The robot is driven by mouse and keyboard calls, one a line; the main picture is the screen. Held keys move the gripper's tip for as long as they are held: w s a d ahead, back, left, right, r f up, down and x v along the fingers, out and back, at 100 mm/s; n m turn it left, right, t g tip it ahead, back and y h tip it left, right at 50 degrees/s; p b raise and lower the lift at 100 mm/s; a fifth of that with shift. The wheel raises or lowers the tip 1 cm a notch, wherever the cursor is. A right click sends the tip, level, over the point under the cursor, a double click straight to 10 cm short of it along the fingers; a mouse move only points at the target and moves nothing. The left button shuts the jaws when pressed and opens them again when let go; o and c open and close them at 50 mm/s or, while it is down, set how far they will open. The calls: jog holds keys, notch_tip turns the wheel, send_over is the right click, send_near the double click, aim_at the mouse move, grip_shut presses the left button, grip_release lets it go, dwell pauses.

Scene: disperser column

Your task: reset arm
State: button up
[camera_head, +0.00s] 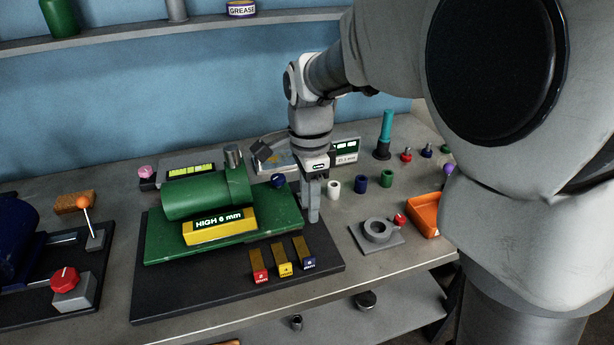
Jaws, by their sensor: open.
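My gripper (311,205) hangs from my arm and points down over the bench. Its fingers are beside the right edge of the green base plate, over or near the dark mat. It is open, with nothing seen between the fingers. The green machine (205,193) stands just left of it, with a yellow label (219,227) reading "HIGH 6 mm". My arm runs from the upper right and hides part of the bench's right side.
Small red, yellow and blue blocks (284,270) stand on the dark mat (180,300). White, blue and green cylinders (360,184) stand right of my gripper. A grey ring fixture (378,230) and an orange tray (424,214) lie farther right. A shelf (150,32) runs along the blue wall.

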jog(key=s+d+r+n+t, duration=0.2)
jog(key=s+d+r+n, duration=0.1)
jog(key=s+d+n, duration=0.3)
jog(key=s+d+r+n+t, duration=0.3)
jog(key=s+d+r+n, duration=0.1)
jog(key=s+n, duration=0.4)
jog(key=s+d, duration=0.1)
jog(key=s, duration=0.1)
jog(key=shift+s+d+n+t, duration=0.3)
jog(key=shift+s+d+n, duration=0.05)
jog(key=shift+d+n, duration=0.05)
